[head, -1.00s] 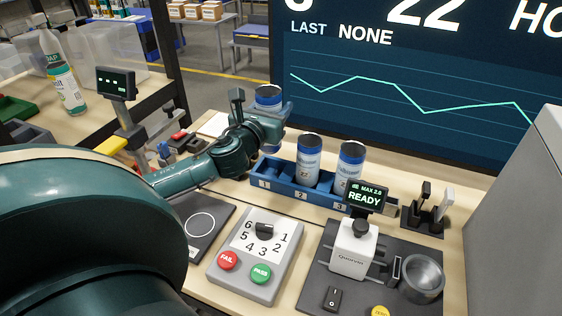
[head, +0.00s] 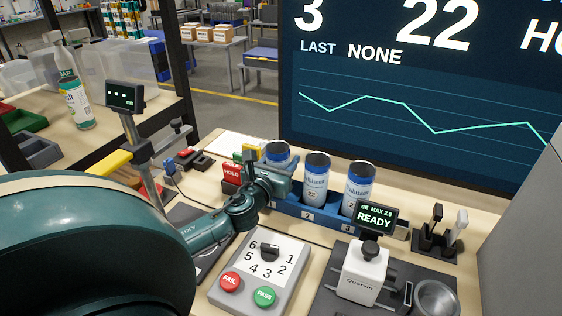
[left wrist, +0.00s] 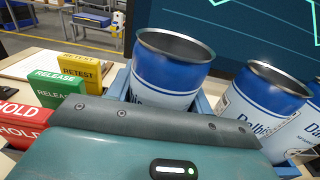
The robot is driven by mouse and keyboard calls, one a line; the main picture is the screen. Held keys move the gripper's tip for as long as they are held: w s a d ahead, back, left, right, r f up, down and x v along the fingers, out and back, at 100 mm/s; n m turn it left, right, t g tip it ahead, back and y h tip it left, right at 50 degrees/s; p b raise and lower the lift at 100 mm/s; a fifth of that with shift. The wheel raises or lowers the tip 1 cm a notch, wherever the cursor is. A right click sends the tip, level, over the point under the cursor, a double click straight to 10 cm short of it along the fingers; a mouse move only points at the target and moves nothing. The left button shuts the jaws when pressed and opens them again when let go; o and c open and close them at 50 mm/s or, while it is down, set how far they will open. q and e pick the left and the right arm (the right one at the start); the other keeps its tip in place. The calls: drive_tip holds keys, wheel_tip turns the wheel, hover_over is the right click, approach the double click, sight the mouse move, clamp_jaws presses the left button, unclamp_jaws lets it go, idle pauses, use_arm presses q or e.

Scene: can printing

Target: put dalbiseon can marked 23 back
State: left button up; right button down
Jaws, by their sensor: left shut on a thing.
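My left gripper (head: 279,172) is shut on a blue-and-white can (head: 277,152) at the left end of the blue rack (head: 282,207), at slot 1. The held can also shows in the left wrist view (left wrist: 172,68), close behind my gripper body. Its number is hidden, and I cannot tell whether its base touches the slot floor. Two like cans stand in the rack: one in slot 2 (head: 315,180), whose label seems to read 22, and one in slot 3 (head: 358,188). My right gripper is not in view.
Red HOLD (head: 231,173), green RELEASE (left wrist: 58,87) and yellow RETEST (left wrist: 92,70) blocks stand left of the rack. In front are a dial box (head: 262,272) with FAIL and PASS buttons and a device (head: 366,268) whose display reads READY. A large screen stands behind.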

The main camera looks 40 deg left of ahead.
use_arm(q)
drive_tip(key=shift+f, duration=0.1)
drive_tip(key=o, duration=1)
drive_tip(key=shift+r, duration=0.25)
drive_tip(key=shift+s+d+f, duration=0.1)
drive_tip(key=shift+s+f, duration=0.1)
drive_tip(key=shift+s, duration=0.1)
drive_tip(key=b+v, duration=0.1)
drive_tip(key=v, duration=1)
drive_tip(key=shift+s+r, duration=0.2)
drive_tip(key=shift+f, duration=0.1)
